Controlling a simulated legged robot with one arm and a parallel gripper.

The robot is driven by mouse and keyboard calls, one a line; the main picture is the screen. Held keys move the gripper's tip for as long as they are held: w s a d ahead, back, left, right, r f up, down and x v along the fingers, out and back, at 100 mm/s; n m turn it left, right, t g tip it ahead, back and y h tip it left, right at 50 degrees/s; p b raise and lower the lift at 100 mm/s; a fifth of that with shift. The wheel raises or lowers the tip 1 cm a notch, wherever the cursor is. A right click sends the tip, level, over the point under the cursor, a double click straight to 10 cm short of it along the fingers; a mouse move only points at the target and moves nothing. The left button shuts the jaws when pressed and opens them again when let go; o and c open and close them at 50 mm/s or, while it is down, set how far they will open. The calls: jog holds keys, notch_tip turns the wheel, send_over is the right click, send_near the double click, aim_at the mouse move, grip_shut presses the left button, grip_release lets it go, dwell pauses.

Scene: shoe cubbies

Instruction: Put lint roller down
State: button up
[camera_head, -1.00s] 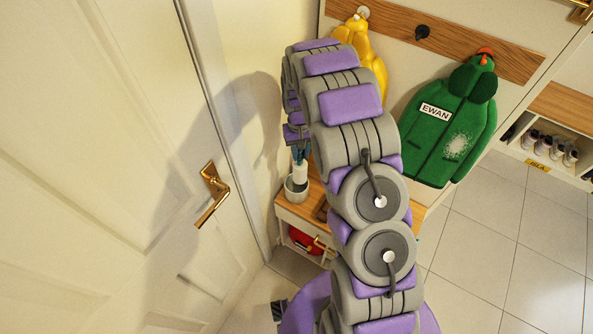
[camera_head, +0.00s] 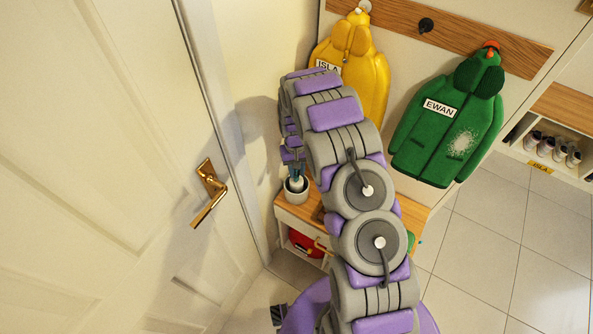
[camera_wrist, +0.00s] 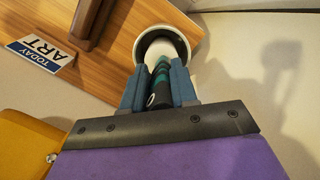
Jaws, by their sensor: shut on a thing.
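The lint roller (camera_wrist: 160,88) has a dark handle with a teal part, and its pale roller end reaches into a white round cup in the wrist view (camera_wrist: 180,40). My gripper (camera_wrist: 160,85) is shut on the handle, one blue-grey finger on each side. In the head view my gripper (camera_head: 295,173) points down just above the cup (camera_head: 296,190), which stands on the wooden top of a small cabinet by the wall. Whether the roller touches the cup's bottom is hidden.
A sign reading "TODAY ART" (camera_wrist: 40,52) stands on the wood. A yellow coat (camera_head: 355,65) and a green coat (camera_head: 447,120) hang from a rail. The door with a brass handle (camera_head: 209,192) is close on the left.

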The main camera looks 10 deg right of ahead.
jog(key=o, duration=0.9)
jog(key=shift+o, duration=0.2)
jog(key=shift+r, duration=0.1)
